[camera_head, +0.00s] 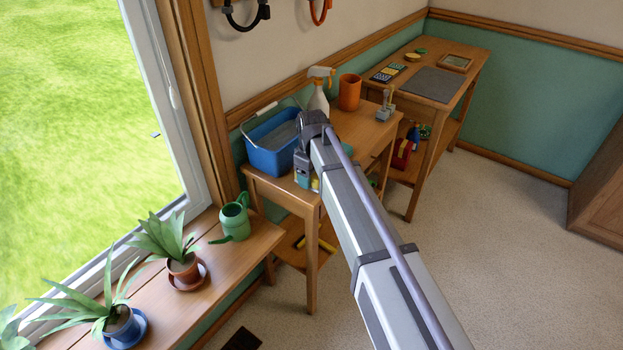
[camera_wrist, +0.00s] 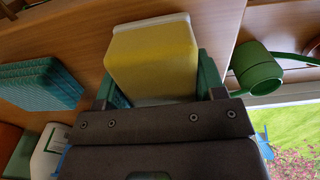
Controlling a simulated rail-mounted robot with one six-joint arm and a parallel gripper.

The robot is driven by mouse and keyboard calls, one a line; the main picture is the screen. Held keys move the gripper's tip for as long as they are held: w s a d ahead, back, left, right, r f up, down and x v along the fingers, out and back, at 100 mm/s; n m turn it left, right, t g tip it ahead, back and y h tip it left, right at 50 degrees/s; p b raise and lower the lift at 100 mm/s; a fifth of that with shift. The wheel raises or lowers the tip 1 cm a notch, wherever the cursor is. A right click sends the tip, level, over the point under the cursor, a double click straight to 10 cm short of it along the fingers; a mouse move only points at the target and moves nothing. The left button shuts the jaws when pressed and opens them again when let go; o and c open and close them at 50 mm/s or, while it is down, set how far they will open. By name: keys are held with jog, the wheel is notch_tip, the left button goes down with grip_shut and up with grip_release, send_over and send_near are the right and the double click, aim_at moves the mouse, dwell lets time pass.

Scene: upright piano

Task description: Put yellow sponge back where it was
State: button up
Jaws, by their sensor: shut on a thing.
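The yellow sponge (camera_wrist: 155,55), with a pale far edge, sits between the fingers of my gripper (camera_wrist: 158,88) in the wrist view. My gripper is shut on it. In the head view the gripper (camera_head: 308,181) is low at the front edge of the wooden table (camera_head: 285,190), and only a bit of the yellow sponge (camera_head: 316,185) shows. I cannot tell whether the yellow sponge touches the wood.
A blue bucket (camera_head: 272,158), a spray bottle (camera_head: 318,102) and an orange pot (camera_head: 349,92) stand on the table. A green watering can (camera_head: 235,221) and potted plants (camera_head: 183,268) stand on the sill at left. My arm hides part of the table.

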jog(key=shift+f, duration=0.2)
jog(key=o, duration=1)
jog(key=shift+r, duration=0.1)
notch_tip(320, 180, up, 12)
jog(key=p, duration=1.2)
jog(key=shift+r, duration=0.2)
jog(key=shift+f, duration=0.1)
jog(key=shift+s+d+r+m+p, duration=0.65)
jog(key=shift+s+d+m, duration=1.25)
jog(key=shift+s+d, duration=1.8)
jog(key=shift+s+d+r+m+p, duration=0.6)
jog(key=shift+s+d+m, duration=1.3)
jog(key=shift+s+d, duration=1.8)
jog(key=shift+s+d+r+m+p, duration=0.65)
jog(key=shift+s+d+m, duration=1.65)
jog(key=shift+s, duration=2.35)
